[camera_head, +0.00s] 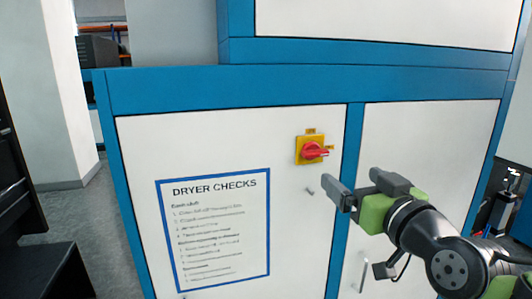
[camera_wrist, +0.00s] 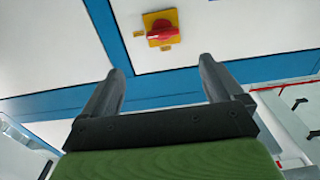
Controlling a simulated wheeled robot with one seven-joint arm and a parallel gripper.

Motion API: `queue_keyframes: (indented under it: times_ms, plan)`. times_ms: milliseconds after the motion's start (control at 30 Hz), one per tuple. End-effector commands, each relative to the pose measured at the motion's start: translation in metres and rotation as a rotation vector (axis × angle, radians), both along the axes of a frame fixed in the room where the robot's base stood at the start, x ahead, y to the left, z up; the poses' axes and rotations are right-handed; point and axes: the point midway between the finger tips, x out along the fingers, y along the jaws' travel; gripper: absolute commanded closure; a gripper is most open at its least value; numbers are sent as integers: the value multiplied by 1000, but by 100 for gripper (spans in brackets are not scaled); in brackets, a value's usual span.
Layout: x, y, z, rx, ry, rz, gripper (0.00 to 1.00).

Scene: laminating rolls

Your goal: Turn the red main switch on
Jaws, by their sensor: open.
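The red main switch (camera_head: 314,151) is a red rotary handle on a yellow square plate (camera_head: 304,142). It sits on the white front panel of a blue-framed cabinet, near the top right of that panel. In the head view its handle lies roughly horizontal. It also shows in the wrist view (camera_wrist: 162,32), beyond the fingertips and near the top edge. My gripper (camera_head: 356,188) is open and empty, to the lower right of the switch in the head view. Its two fingers (camera_wrist: 162,68) are spread wide and appear apart from the switch. Nothing hides the switch.
A "DRYER CHECKS" sign (camera_head: 214,230) with a blue border is on the panel left of the switch. A small knob or latch (camera_head: 310,191) is below the switch. A vertical handle (camera_head: 364,272) is on the right panel. A dark object (camera_head: 40,250) stands at far left.

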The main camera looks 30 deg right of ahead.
Motion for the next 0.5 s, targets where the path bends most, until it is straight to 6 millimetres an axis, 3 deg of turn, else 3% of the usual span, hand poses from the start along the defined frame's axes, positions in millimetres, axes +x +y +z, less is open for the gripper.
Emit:
queue_keyframes:
  times_ms: [300, 500]
  plan:
    - [79, -21, 2, 3, 3, 7, 6]
    - [111, -31, 2, 3, 2, 6, 6]
